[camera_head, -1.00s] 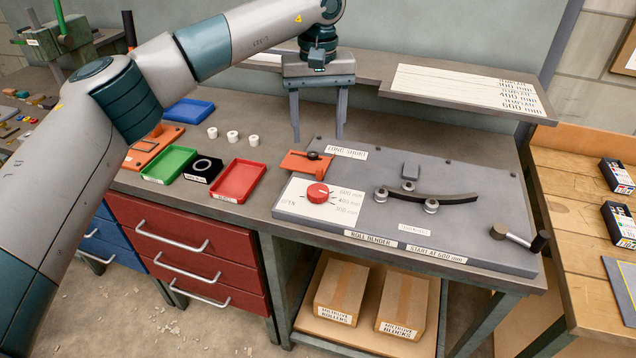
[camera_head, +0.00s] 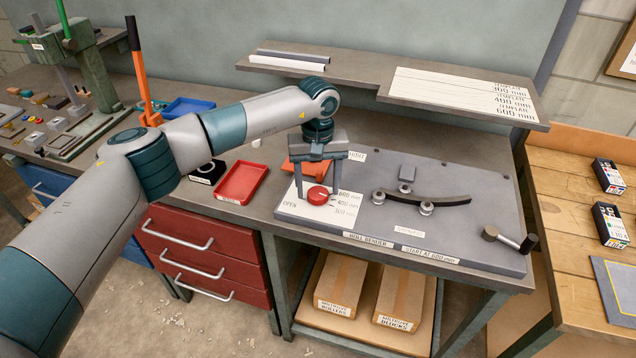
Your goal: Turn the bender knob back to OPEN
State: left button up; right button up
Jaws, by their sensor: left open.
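The red bender knob (camera_head: 318,195) sits on the white dial plate (camera_head: 293,211) at the left of the grey roll bender (camera_head: 380,229). OPEN is printed at the plate's left and several mm settings at its right. My left gripper (camera_head: 318,192) points down over the dial. Its two fingers stand apart, one on each side of the knob; I cannot tell whether they touch it. The knob's pointer is too small to read surely. My right gripper is not in view.
A curved dark strip (camera_head: 445,199) lies among the rollers on the bender. A crank handle (camera_head: 527,243) is at the right. A red tray (camera_head: 241,181) stands left. A shelf (camera_head: 399,99) overhangs the back.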

pick_arm(q)
jog(key=shift+f, duration=0.45)
jog(key=c, duration=1.1)
jog(key=shift+o, duration=0.2)
